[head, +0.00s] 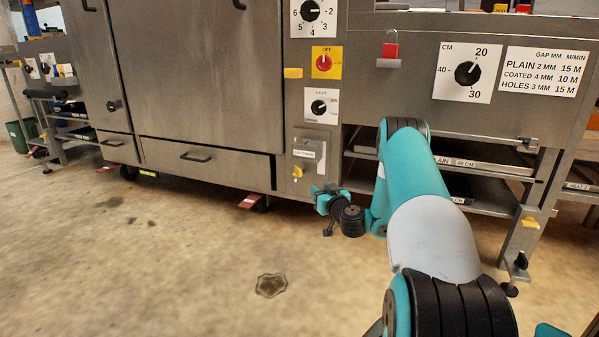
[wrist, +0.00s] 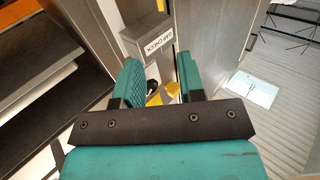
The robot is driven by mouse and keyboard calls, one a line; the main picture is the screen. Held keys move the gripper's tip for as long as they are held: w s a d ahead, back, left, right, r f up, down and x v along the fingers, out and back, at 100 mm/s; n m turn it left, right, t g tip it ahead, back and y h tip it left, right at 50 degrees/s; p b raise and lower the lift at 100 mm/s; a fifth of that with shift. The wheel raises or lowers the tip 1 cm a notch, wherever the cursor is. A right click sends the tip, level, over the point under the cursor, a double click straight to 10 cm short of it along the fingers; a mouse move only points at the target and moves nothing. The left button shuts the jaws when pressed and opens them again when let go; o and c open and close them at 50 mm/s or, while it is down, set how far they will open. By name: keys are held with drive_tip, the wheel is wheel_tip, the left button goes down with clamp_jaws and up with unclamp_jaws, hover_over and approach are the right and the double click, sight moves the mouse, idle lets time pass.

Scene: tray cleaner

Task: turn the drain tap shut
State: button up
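A small yellow tap handle (head: 298,171) sits low on the machine's narrow grey panel, under a box with a white label. In the wrist view the yellow handle (wrist: 158,97) shows between and beyond my fingers, with a small black part beside it; its lower part is hidden by my gripper. My gripper (head: 326,194) is low in front of the panel, below and right of the handle in the head view. In the wrist view my gripper (wrist: 160,78) has its two teal fingers apart, with nothing clearly held. I cannot tell whether a finger touches the handle.
A labelled box (wrist: 160,43) juts out above the handle. Shelves (head: 465,164) lie to the right, behind my arm. Red pedals (head: 251,201) stick out near the floor. Knobs, including a red one (head: 323,63), are higher on the panel.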

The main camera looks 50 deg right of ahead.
sight(301, 172)
drive_tip(key=b+x, duration=0.2)
drive_tip(key=x, duration=1.3)
drive_tip(key=shift+w+f, duration=0.15)
drive_tip(key=shift+w, duration=0.05)
drive_tip(key=shift+w+d, duration=0.2)
drive_tip(key=shift+w, duration=0.3)
clamp_jaws()
drive_tip(key=shift+b, duration=0.4)
